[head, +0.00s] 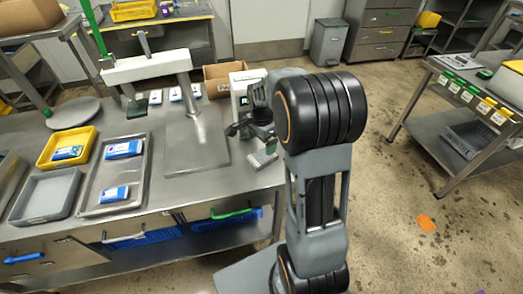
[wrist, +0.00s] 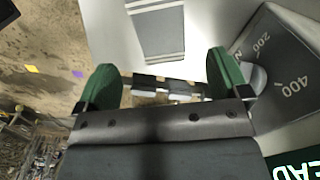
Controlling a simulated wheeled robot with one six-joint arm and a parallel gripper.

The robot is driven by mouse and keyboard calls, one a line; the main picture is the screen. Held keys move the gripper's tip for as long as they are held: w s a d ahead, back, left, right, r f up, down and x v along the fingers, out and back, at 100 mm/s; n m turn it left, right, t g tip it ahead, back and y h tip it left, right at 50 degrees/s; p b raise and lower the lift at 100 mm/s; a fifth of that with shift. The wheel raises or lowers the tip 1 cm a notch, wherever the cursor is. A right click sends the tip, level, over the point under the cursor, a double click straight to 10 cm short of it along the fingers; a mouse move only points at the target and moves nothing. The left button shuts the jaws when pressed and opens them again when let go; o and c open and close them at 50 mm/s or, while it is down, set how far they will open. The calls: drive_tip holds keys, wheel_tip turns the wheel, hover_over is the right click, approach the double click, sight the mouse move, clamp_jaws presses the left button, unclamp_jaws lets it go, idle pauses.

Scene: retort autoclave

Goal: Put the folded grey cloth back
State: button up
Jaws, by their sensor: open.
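A folded grey cloth (head: 263,160) lies flat near the right front corner of the steel table. In the wrist view, a flat grey piece with pale stripes (wrist: 158,30), which looks like this cloth, lies beyond the fingertips. My gripper (head: 254,136) is above the right end of the table, close to the cloth. In the wrist view, my gripper (wrist: 164,80) has its two green-padded fingers wide apart, with nothing held between them. The cloth appears apart from the fingers. My arm hides part of the table's right end.
A dark panel with printed numbers (wrist: 285,80) stands close right of the fingers. A white box (head: 240,84) stands behind the gripper. A steel tray (head: 118,190), yellow bin (head: 48,160) and grey bin (head: 35,212) occupy the table's left.

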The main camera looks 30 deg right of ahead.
drive_tip(key=s+a+r+n+t, duration=0.2)
drive_tip(key=s+a+r+n, duration=0.3)
drive_tip(key=s+r+n, duration=0.3)
drive_tip(key=s+a+r+n+t, duration=0.1)
drive_tip(key=s+a+n, duration=0.3)
drive_tip(key=s+n, duration=0.4)
drive_tip(key=shift+t, duration=0.5)
